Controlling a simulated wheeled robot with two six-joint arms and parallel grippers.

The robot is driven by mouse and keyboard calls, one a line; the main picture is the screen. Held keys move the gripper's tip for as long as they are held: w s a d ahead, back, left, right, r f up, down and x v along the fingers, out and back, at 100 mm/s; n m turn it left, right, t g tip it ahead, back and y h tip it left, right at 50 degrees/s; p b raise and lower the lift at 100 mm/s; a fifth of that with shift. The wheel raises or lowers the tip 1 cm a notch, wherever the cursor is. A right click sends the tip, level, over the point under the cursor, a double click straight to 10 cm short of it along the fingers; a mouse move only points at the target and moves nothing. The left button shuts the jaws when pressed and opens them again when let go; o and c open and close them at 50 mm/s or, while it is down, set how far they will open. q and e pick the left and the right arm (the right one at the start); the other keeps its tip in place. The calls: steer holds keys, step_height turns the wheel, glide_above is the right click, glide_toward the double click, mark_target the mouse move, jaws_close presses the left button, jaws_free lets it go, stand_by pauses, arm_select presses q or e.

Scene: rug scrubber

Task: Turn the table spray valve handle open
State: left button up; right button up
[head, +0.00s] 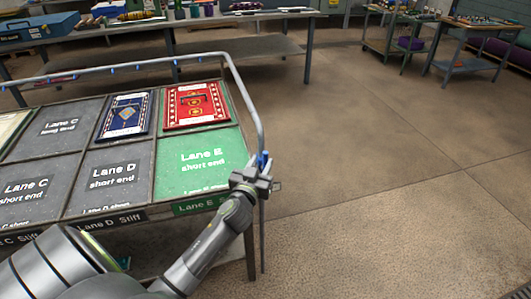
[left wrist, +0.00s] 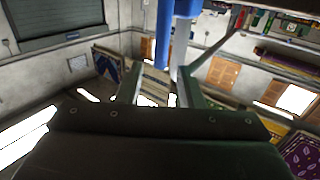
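The blue valve handle (head: 263,160) is on the grey spray pipe (head: 248,98) at the table's right front corner. My left gripper (head: 262,178) is right at the handle, just below it in the head view, and covers part of the pipe there. In the left wrist view the blue handle (left wrist: 164,35) hangs beside the grey pipe (left wrist: 185,55), near the fingertips. The two fingers (left wrist: 160,85) stand apart with a gap between them, so the gripper looks open. I cannot tell whether a finger touches the handle. My right gripper is not in view.
The spray table has a green Lane E panel (head: 198,160), grey lane panels (head: 112,178), a red rug (head: 195,104) and a blue rug (head: 125,115). A workbench (head: 290,48) stands behind. The floor on the right (head: 400,190) is clear.

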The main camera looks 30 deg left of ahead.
mark_target(264, 156)
arm_select(q)
steer(key=shift+x, duration=2.55)
steer(key=shift+c, duration=0.3)
jaws_close()
